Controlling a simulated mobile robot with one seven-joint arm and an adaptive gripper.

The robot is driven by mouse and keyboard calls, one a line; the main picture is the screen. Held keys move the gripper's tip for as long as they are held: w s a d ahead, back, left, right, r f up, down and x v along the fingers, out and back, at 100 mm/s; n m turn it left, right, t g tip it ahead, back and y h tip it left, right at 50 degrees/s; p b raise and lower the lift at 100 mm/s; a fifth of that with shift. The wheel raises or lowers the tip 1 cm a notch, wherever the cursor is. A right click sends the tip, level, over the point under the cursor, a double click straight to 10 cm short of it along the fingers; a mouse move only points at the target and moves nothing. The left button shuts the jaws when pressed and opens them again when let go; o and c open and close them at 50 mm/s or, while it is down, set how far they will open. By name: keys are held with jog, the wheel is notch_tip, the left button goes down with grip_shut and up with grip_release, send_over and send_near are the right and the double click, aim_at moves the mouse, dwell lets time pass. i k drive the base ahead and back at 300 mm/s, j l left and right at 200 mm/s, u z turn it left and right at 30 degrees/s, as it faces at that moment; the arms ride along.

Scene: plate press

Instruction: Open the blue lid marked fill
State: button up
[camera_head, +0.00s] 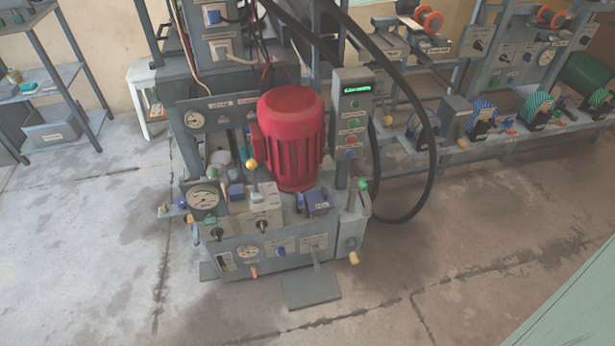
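A blue box-like part (318,203) with a small pale label on its front sits on top of the press base, just right of the red motor's foot. It looks like the blue lid; its label is too small to read, and I cannot tell whether it is fully closed. A smaller blue part (236,191) sits left of the motor. My gripper is not in view.
The red motor (292,135) stands behind the blue box-like part. A control post (351,125) with a green display and a thick black hose (436,150) are to its right. The floor (420,270) in front is clear.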

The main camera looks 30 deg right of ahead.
aim_at(316, 200)
jog(key=i+j+z, duration=0.1)
jog(key=z, duration=0.25)
jog(key=j+z, duration=0.3)
jog(key=i+j+z, duration=0.15)
jog(key=z, duration=0.85)
jog(key=i, duration=0.5)
